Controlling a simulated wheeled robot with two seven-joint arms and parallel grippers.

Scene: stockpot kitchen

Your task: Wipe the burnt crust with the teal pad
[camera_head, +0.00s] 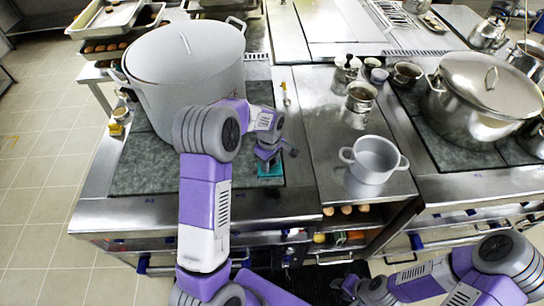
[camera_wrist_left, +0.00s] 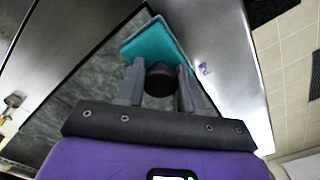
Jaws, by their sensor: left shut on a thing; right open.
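The teal pad (camera_head: 270,170) is at the right side of the left dark grey stove surface (camera_head: 145,178), below my left gripper (camera_head: 268,152). In the left wrist view the pad (camera_wrist_left: 160,40) is a flat teal piece with a dark round knob (camera_wrist_left: 160,80). My left gripper (camera_wrist_left: 158,88) is shut on that knob. Whether the pad touches the stove surface, I cannot tell. I cannot make out the burnt crust in either view; my left arm and the large pot hide part of the surface. My right gripper (camera_head: 350,288) is open and low at the bottom of the head view.
A large grey stockpot (camera_head: 190,75) stands on the left stove surface, just left of my arm. A small white pot (camera_head: 373,160) stands on the steel counter to the right. A big lidded pot (camera_head: 482,98) stands further right.

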